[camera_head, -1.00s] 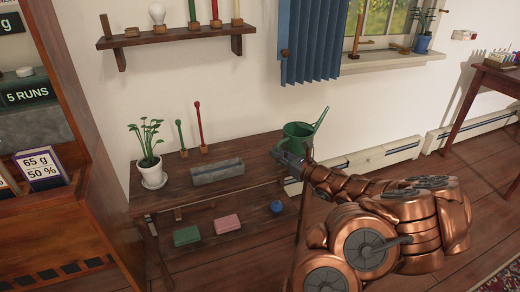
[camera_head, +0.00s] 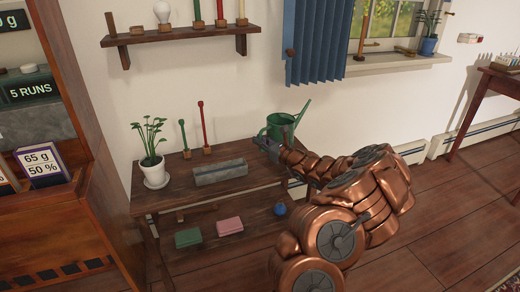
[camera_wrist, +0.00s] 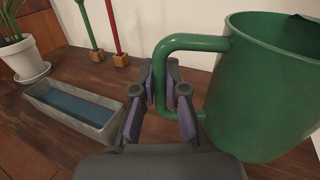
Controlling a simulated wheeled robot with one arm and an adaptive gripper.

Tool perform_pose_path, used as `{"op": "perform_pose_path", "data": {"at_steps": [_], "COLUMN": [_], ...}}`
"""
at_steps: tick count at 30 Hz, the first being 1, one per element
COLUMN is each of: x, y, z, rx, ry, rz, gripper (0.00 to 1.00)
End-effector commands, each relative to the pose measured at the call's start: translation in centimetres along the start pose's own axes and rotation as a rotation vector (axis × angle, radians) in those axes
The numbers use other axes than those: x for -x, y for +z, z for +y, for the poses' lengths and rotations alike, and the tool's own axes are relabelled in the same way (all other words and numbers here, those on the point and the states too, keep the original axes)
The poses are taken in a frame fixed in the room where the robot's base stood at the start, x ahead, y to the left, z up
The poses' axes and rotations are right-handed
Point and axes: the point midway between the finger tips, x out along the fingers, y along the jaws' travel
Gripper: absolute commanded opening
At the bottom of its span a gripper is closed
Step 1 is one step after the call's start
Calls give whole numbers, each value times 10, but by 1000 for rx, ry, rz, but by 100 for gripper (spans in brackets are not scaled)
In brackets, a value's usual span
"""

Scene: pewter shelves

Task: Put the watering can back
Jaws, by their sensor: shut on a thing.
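The green watering can (camera_head: 277,128) is at the right end of the bench's top board (camera_head: 178,185), near the wall, with its spout pointing up to the right. My gripper (camera_head: 265,143) is at the can's left side. In the wrist view my gripper (camera_wrist: 163,108) is shut on the handle of the can (camera_wrist: 265,95), with a finger on each side of the handle's lower part. The can looks upright. I cannot tell whether its base touches the board.
A grey trough (camera_head: 220,173) lies left of the can. Behind it stand a green stick (camera_head: 183,135) and a red stick (camera_head: 203,122) in small blocks. A potted plant (camera_head: 155,172) is at the left end. Two boxes and a blue ball (camera_head: 280,209) are on the lower board.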

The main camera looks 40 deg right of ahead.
Motion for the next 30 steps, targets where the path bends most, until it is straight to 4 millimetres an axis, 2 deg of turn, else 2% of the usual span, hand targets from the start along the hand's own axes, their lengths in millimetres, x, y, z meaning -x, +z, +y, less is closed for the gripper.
{"op": "perform_pose_path", "data": {"at_steps": [7,12,15,28,29,30], "x": [-13,-11,-11,-11,-11,-11], "y": [0,-27,-34,-37,-37,-37], "z": [-1,-2,-1,-2,-2,-2], "rx": [7,2,2,4,3,3], "ry": [2,0,-1,-1,-1,-1], "rz": [-2,1,-1,-3,-2,-2], "gripper": [0,0,0,0,15,19]}}
